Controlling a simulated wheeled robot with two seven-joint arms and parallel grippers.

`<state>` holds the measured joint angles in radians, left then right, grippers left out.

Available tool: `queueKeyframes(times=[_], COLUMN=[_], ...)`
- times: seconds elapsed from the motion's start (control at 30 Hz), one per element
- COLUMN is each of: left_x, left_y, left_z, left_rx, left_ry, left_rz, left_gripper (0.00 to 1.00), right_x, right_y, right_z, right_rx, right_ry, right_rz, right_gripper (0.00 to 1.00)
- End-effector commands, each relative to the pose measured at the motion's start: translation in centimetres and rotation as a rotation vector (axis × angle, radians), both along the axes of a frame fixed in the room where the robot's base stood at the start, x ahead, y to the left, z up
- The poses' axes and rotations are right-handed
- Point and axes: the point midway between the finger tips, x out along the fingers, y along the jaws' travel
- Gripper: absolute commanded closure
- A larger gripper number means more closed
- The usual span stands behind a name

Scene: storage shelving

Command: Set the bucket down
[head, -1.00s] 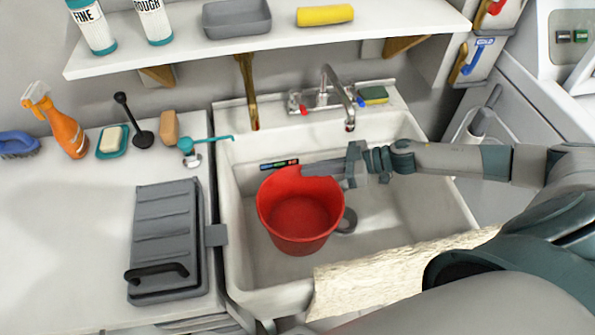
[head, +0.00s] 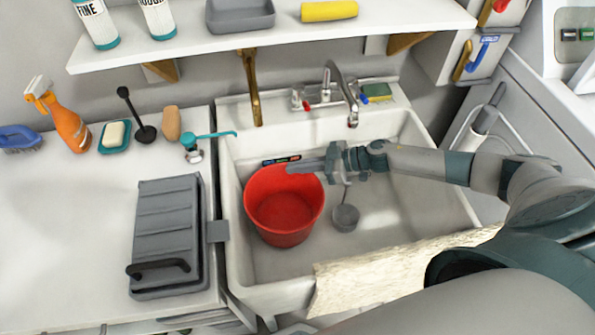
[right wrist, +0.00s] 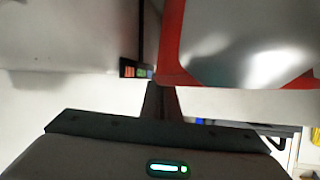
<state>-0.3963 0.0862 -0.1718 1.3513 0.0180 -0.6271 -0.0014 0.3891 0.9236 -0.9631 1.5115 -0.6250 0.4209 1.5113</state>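The red bucket (head: 284,208) is in the left part of the white sink (head: 395,225), upright and open at the top. It looks empty. I cannot tell whether its base touches the sink floor. My right gripper (head: 308,167) reaches in from the right and is shut on the bucket's back right rim. In the right wrist view the red rim (right wrist: 172,45) lies right at the finger tips (right wrist: 159,98). My left gripper is not in view.
The faucet (head: 340,90) stands behind the sink. A round grey drain piece (head: 345,218) lies right of the bucket. A pale rough cloth (head: 385,270) covers the front edge.

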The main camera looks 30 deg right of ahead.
Motion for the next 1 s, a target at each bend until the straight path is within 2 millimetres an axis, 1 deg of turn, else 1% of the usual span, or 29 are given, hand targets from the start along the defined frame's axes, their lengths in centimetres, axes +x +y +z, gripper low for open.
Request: queueKeyframes(times=[0.03, 0.1, 0.2, 0.37, 0.57, 0.67, 1.0], left_x=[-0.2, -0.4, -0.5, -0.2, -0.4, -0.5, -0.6], left_y=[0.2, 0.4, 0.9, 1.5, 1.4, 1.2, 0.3], left_z=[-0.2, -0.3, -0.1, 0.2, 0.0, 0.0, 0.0], left_rx=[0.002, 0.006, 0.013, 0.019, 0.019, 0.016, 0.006], left_ry=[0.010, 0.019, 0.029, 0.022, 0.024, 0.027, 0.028], left_rz=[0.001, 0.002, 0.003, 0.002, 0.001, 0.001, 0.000], left_gripper=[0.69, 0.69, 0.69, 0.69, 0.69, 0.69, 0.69], right_x=[0.0, 0.0, 0.0, 0.0, 0.0, 0.0, 0.0], right_y=[0.1, 0.0, 0.0, 0.0, 0.0, 0.0, 0.0], right_z=[-0.8, -1.6, -2.2, -2.2, -2.4, -2.4, -2.3], right_rx=[0.002, 0.002, 0.002, 0.000, 0.000, -0.001, 0.000], right_ry=[0.001, 0.001, 0.001, -0.001, -0.001, -0.001, 0.000], right_rz=[-0.002, -0.002, -0.001, -0.001, -0.001, -0.001, -0.001], right_gripper=[1.00, 1.00, 1.00, 1.00, 1.00, 0.79, 0.79])
